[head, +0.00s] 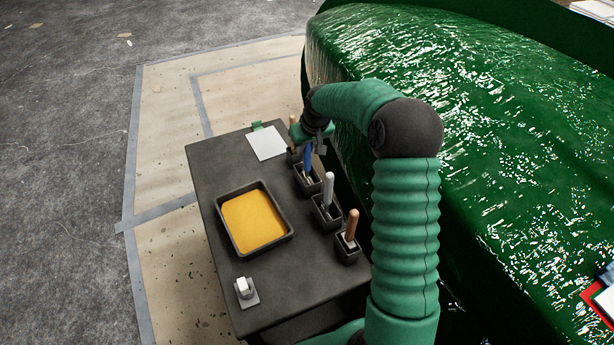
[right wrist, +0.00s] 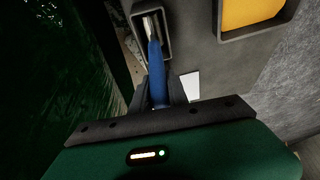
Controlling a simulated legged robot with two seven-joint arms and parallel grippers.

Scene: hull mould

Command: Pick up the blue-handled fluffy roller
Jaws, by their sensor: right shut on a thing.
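The blue-handled roller (head: 307,160) stands in a dark holder on the right side of the grey table. Its blue handle (right wrist: 155,75) also shows in the right wrist view, with its metal part reaching down into the holder. Its fluffy head is hidden inside the holder. My right gripper (head: 314,143) is at the top of the handle, and in the right wrist view it is shut on the blue handle. My left gripper is not in view.
More holders stand in the row, with a white-handled tool (head: 328,187) and a wooden-handled tool (head: 351,226). A tray of yellow material (head: 254,218) sits left of them. A white sheet (head: 266,143) lies behind. The glossy green hull mould (head: 490,130) rises close on the right.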

